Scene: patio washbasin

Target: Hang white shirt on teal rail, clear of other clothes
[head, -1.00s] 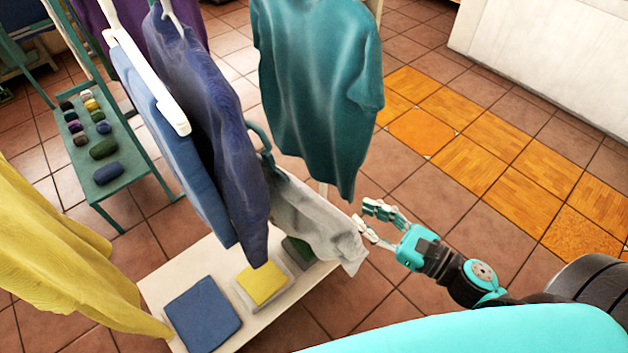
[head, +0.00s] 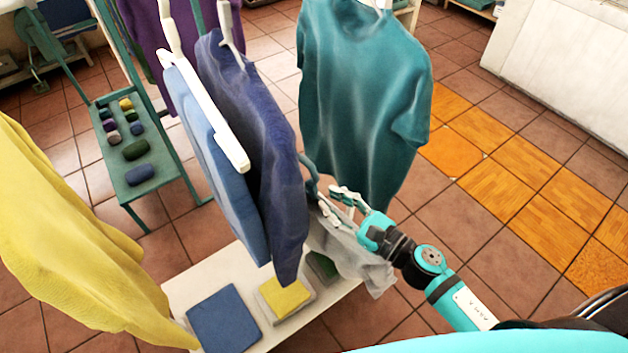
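The white shirt (head: 352,262), greyish, hangs low in the middle of the head view. It is partly hidden behind a navy garment (head: 275,165). A dark teal hanger hook (head: 309,178) shows just above its shoulder. My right gripper (head: 328,198) is over the shirt's upper right part, close to the hook. Its fingers are apart; I cannot tell whether they touch the shirt or hanger. A teal frame (head: 122,65) stands at the upper left; I cannot tell whether it carries the rail. My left gripper is not in view.
A teal shirt (head: 365,95) hangs behind my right gripper. A blue garment (head: 225,175) with a white hanger (head: 205,105) hangs beside the navy one. A yellow garment (head: 75,245) hangs at left. Folded cloths lie on a low pale shelf (head: 190,285). Floor at right is clear.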

